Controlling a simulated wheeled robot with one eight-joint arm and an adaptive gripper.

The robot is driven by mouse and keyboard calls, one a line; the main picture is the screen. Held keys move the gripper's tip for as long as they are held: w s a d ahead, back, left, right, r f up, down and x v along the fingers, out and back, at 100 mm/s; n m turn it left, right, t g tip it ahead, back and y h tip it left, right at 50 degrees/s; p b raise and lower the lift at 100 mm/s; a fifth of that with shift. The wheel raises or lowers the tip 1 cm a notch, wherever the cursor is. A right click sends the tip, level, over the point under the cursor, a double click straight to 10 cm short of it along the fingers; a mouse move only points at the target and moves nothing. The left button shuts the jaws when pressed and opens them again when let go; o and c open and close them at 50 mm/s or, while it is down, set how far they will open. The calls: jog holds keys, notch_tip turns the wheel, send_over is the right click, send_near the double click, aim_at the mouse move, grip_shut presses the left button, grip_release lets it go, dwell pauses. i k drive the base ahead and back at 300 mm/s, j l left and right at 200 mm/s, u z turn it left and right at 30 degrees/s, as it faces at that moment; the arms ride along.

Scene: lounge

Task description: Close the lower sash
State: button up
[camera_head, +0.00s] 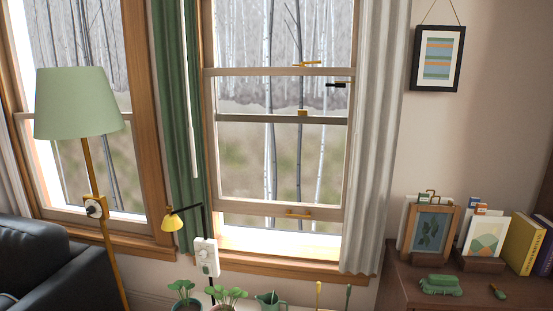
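The middle window's lower sash (280,208) is raised. Its bottom rail stands above the wooden sill (275,264), with a bright open gap between. A brass pull (298,214) is on that bottom rail. The sash's top rail (250,72) sits above a darker crossrail (250,118), which seems to be the upper sash's bottom rail. A brass piece (306,63) is at the top rail, and a small black lever (336,85) is just below it at the right. Another brass piece (302,113) is on the darker crossrail. My gripper is not in view.
A green curtain (180,110) and a white curtain (375,140) flank the window. A green-shaded floor lamp (80,103), a yellow lamp (174,221) and a white device (207,257) stand left. Potted plants (228,294) are below. A cabinet (400,285) with frames and books is right.

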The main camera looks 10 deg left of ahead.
aim_at(301, 211)
jog(key=i+j, duration=0.4)
jog(key=j, duration=0.15)
jog(key=i+j, duration=0.4)
jog(key=j, duration=0.15)
